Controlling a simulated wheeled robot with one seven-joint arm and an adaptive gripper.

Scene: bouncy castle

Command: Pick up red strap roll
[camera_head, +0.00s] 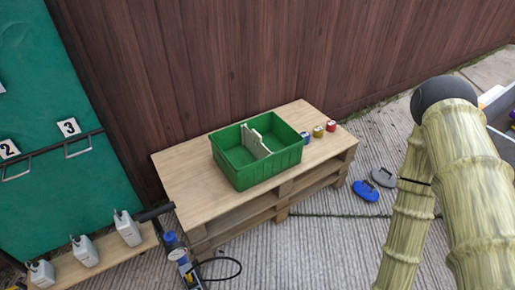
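A small red roll (331,125) with a pale label sits on the right end of the low wooden pallet table (190,185), near its far right corner. A yellow roll (318,131) and a blue roll (305,137) stand beside it in a row to its left. The red roll is the furthest right of the three and shows unobstructed. My gripper is not in view, so its state and its distance from the red roll do not show.
An open green crate (267,173) with a pale divider (256,141) stands left of the rolls. Blue (366,191) and grey (384,177) flat items lie on the floor at right. A blue-grey tool with a hose (180,256) stands in front. Large ringed yellowish shapes fill the right.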

